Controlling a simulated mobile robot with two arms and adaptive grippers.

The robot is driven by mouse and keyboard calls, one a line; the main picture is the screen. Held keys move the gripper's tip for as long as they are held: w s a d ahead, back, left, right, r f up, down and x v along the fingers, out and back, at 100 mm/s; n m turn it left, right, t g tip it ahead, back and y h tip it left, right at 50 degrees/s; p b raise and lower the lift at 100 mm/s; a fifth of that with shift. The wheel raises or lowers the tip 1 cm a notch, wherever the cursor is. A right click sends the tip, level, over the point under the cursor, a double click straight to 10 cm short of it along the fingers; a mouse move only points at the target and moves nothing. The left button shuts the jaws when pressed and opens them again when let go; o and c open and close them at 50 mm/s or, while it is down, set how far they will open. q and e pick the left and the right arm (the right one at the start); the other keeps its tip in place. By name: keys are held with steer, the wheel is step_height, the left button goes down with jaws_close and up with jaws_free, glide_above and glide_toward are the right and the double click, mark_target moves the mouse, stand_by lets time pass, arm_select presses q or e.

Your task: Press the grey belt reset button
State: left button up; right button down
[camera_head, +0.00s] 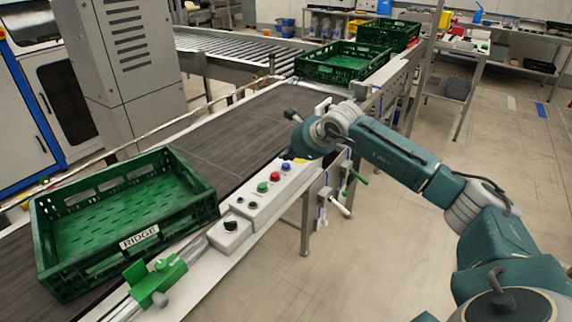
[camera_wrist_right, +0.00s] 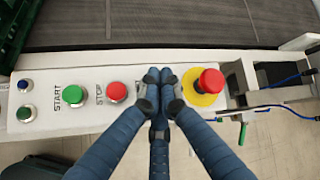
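A light control box (camera_head: 250,205) with several buttons runs along the belt's near edge. In the right wrist view it carries a green START button (camera_wrist_right: 73,95), a red STOP button (camera_wrist_right: 116,92) and a red mushroom button (camera_wrist_right: 210,82) on a yellow base. My right gripper (camera_wrist_right: 160,78) has its fingers together and empty, over the panel between STOP and the mushroom button. The fingers hide the panel there; I cannot tell whether they touch it. No grey button can be made out. My left gripper is out of view.
A green crate (camera_head: 205,211) labelled RIDGE sits on the dark belt (camera_head: 235,125) at left. More green crates (camera_head: 345,75) stand at the far end. A green clamp (camera_head: 150,283) is on the front rail. Floor at right is clear.

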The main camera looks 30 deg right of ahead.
mark_target(287, 166)
steer(key=shift+r+p, duration=1.3)
steer(key=shift+r, duration=1.25)
steer(key=shift+f, duration=0.1)
